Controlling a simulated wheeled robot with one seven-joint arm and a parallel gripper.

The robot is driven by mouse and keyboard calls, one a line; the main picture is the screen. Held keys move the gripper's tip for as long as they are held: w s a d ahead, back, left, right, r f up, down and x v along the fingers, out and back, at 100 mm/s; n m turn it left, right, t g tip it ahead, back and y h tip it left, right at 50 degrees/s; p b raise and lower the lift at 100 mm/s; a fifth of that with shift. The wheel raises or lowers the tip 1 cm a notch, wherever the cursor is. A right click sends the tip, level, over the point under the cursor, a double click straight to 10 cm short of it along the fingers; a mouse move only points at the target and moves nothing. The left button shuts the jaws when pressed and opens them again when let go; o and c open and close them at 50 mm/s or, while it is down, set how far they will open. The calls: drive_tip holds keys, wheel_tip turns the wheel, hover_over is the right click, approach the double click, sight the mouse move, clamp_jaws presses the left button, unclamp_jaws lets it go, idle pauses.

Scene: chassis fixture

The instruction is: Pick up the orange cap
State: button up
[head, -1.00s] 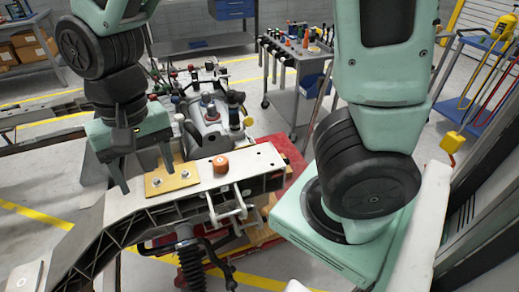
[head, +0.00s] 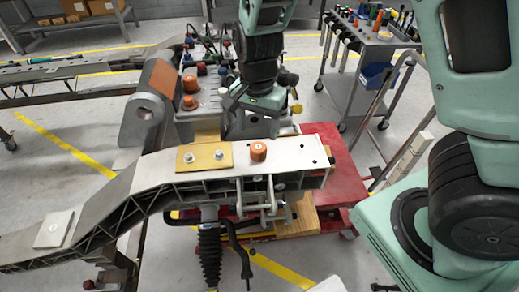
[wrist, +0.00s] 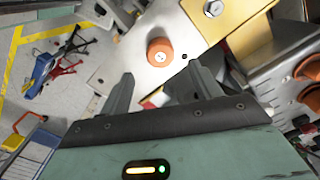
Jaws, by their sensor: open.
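The orange cap (head: 258,150) stands on the pale top face of the chassis beam (head: 290,153), just right of a yellow plate (head: 205,156). In the wrist view the cap (wrist: 160,51) is a round orange piece with a light centre. My gripper (wrist: 162,80) is open and empty, its two grey fingers pointing toward the cap. The cap appears just beyond the fingertips, roughly between them, and is not held. In the head view my gripper (head: 250,118) is behind the cap; its fingertips are hard to make out there.
Larger orange-topped parts (head: 190,90) stand behind the beam at left, and also show at right in the wrist view (wrist: 308,82). A red platform (head: 335,165) and a tool cart (head: 365,50) are to the right.

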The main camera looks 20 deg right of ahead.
sight(259, 146)
wheel_tip(259, 146, down, 8)
drive_tip(key=shift+w+d+r, duration=0.1)
drive_tip(key=shift+d, duration=0.05)
drive_tip(key=c, duration=1.2)
drive_tip(key=shift+c, duration=0.2)
